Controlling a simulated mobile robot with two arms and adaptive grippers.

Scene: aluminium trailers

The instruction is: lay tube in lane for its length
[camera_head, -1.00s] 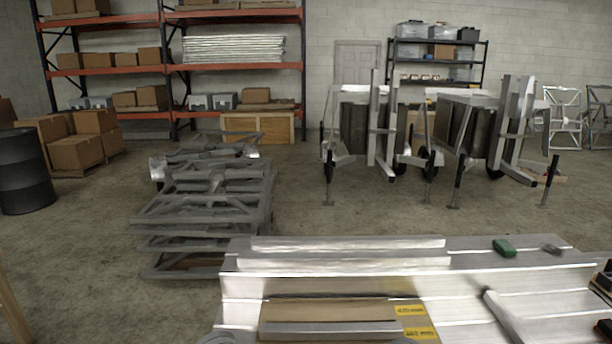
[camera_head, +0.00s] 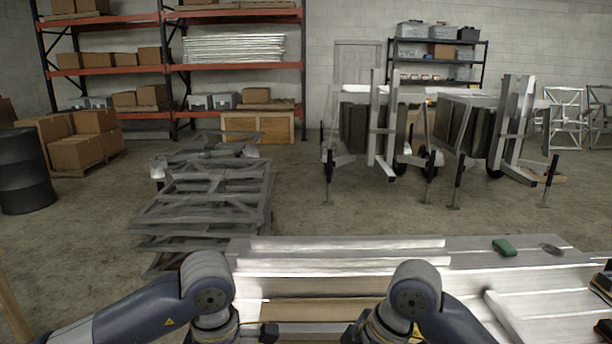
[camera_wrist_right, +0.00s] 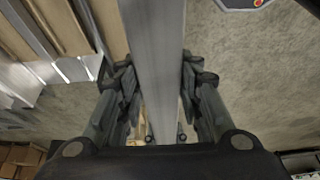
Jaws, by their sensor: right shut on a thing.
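A grey square aluminium tube (camera_wrist_right: 152,45) runs up through the right wrist view. My right gripper (camera_wrist_right: 158,80) is shut on it, with fingers on both sides. In the head view my right gripper (camera_head: 354,333) is only partly in view at the bottom edge. My left gripper (camera_head: 268,332) also shows there only in part, and its fingers are hidden. A pale strip (camera_head: 310,327) between them may be the tube. The metal bench (camera_head: 400,262) has long raised strips and a brown board (camera_head: 315,286) in front; which lane is meant cannot be told.
A green item (camera_head: 503,247) and a small grey part lie at the bench's back right. A loose metal bar (camera_head: 505,312) lies on the right of the bench. Stacked grey frames (camera_head: 205,205) stand behind left, trailers (camera_head: 375,130) behind. Open floor lies between.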

